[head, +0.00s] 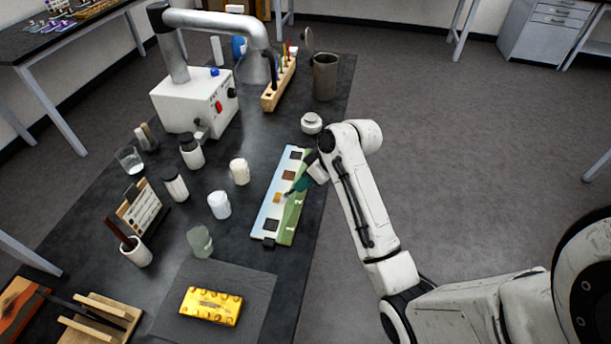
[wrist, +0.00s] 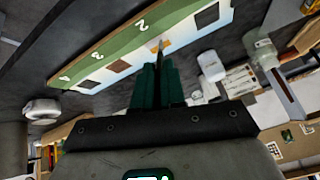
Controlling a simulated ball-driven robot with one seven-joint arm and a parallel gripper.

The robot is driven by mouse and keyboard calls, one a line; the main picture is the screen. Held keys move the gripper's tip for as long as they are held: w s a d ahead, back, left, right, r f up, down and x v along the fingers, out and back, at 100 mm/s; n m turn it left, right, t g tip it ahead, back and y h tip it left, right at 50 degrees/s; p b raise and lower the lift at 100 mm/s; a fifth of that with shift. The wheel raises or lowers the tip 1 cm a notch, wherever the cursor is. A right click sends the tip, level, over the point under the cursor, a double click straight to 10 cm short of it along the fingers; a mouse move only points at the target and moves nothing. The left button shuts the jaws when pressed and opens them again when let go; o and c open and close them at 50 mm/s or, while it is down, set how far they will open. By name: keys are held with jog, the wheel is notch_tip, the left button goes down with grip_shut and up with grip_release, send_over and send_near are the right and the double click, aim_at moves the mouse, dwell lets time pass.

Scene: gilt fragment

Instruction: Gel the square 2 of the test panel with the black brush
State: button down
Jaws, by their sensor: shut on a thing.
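The test panel (head: 262,222) lies on the dark bench, a long board with a pale blue strip and a green strip. It carries a row of dark, brown and orange squares. In the wrist view, the numeral 2 on the panel's green strip (wrist: 115,43) is beside the orange square (wrist: 164,48); this square also shows in the head view (head: 277,198). My gripper (head: 301,184) is over the panel, its green fingers (wrist: 153,86) shut on a thin brush (wrist: 160,46). The brush tip overlaps the orange square; I cannot tell whether it touches. The fingers hide most of the brush.
White jars (head: 219,205) and a glass (head: 200,242) stand left of the panel. A small white pot (head: 311,123) is beyond it, near a wooden brush rack (head: 279,84) and a grey cup (head: 326,76). A yellow brick-like block (head: 211,306) lies in front on a dark mat.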

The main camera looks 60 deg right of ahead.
jog(key=shift+s+a, duration=0.15)
jog(key=shift+a, duration=0.2)
jog(key=shift+d, duration=0.1)
jog(key=shift+p, duration=0.55)
dwell(0.6)
jog(key=shift+w+d, duration=0.2)
jog(key=shift+d, duration=0.35)
jog(key=shift+w+d, duration=0.2)
jog(key=shift+d, duration=0.3)
